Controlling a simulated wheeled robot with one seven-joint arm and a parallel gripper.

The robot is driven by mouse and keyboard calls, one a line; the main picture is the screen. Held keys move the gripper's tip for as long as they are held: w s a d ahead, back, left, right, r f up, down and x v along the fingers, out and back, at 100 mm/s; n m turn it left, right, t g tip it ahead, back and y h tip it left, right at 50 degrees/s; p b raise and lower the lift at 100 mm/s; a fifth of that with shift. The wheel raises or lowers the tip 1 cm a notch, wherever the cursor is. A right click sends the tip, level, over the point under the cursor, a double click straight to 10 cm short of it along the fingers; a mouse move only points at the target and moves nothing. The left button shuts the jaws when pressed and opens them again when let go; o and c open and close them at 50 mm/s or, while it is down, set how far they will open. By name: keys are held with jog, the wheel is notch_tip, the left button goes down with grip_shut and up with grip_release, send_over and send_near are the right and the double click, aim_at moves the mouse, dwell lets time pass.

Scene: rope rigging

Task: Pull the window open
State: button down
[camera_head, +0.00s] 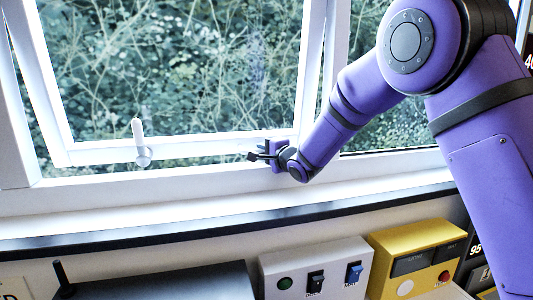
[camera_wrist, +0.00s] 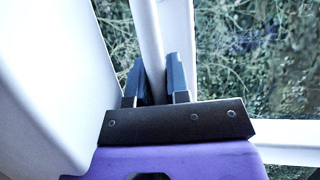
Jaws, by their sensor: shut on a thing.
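The window sash (camera_head: 200,147) is a white frame around a glass pane, with foliage showing through it. It stands ajar: foliage shows in a gap between its lower left side and the outer frame. My gripper (camera_head: 256,156) is at the right part of the bottom rail. In the wrist view, the fingers (camera_wrist: 154,85) are closed on either side of a white bar, apparently this rail. The exact contact is partly hidden.
A white outer frame and sill (camera_head: 200,190) run below the sash. Under a dark ledge edge (camera_head: 200,232) stand a grey switch box (camera_head: 320,258), a yellow box (camera_head: 420,235) and a dark box with a lever (camera_head: 160,280). My arm covers the right side.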

jog(key=shift+w+r, duration=0.15)
jog(key=shift+r, duration=0.15)
jog(key=c, duration=1.1)
grip_release()
jog(key=shift+w, duration=0.1)
jog(key=v, duration=1.1)
jog(key=shift+f, duration=0.25)
jog(key=shift+a, duration=0.1)
